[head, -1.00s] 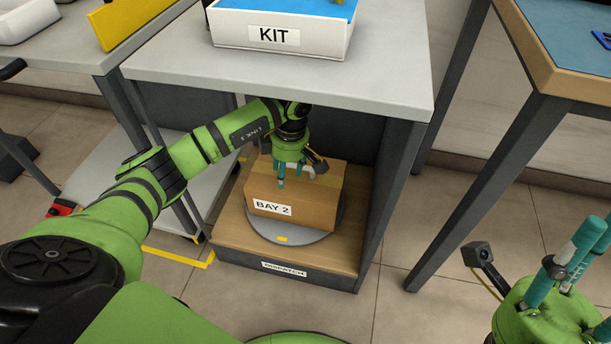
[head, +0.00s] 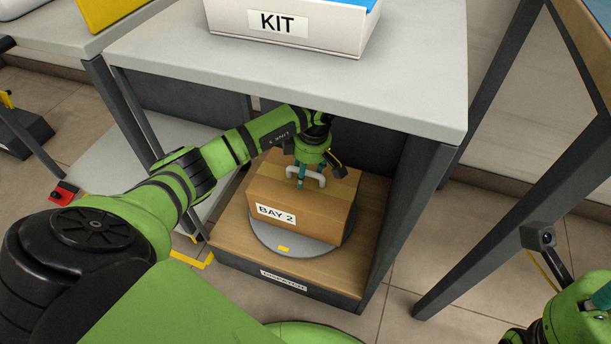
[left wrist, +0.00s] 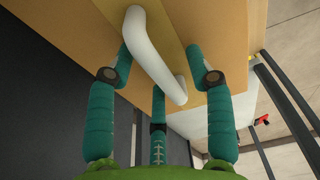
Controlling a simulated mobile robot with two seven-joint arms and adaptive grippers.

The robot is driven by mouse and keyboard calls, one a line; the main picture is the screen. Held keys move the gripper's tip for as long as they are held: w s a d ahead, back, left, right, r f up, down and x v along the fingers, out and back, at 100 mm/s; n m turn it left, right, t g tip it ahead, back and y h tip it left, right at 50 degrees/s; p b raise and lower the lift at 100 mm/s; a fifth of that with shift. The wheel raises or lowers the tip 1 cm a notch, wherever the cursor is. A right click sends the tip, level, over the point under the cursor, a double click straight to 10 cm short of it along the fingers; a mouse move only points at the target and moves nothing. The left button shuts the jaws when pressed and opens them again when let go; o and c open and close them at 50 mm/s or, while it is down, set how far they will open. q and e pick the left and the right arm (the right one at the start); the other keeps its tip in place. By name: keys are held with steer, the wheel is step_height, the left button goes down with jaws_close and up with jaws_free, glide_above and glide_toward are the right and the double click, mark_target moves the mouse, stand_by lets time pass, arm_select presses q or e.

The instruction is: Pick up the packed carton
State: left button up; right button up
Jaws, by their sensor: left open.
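The packed carton (head: 328,217) is a closed brown box labelled BAY 2. It sits on a grey round plate (head: 272,239) on the wooden lower shelf under the bench. A pale handle (head: 316,174) stands on its top. My left gripper (head: 302,182) is over the carton top at the handle. In the left wrist view the handle (left wrist: 155,55) passes between the open teal fingers (left wrist: 157,58), with tape on the carton behind it (left wrist: 235,35). I cannot tell whether a finger touches it. My right gripper (head: 603,299) is cut off at the lower right edge.
The bench top (head: 400,88) hangs over the carton and my left forearm. A white KIT bin (head: 335,38) stands on it. A dark side panel (head: 405,215) closes the bay on the right. The shelf front (head: 285,281) reads DISPATCH. A table leg (head: 500,235) stands further right.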

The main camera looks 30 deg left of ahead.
arm_select(q)
jaws_close()
steer(key=shift+w+r, duration=0.1)
steer(key=shift+r, duration=0.1)
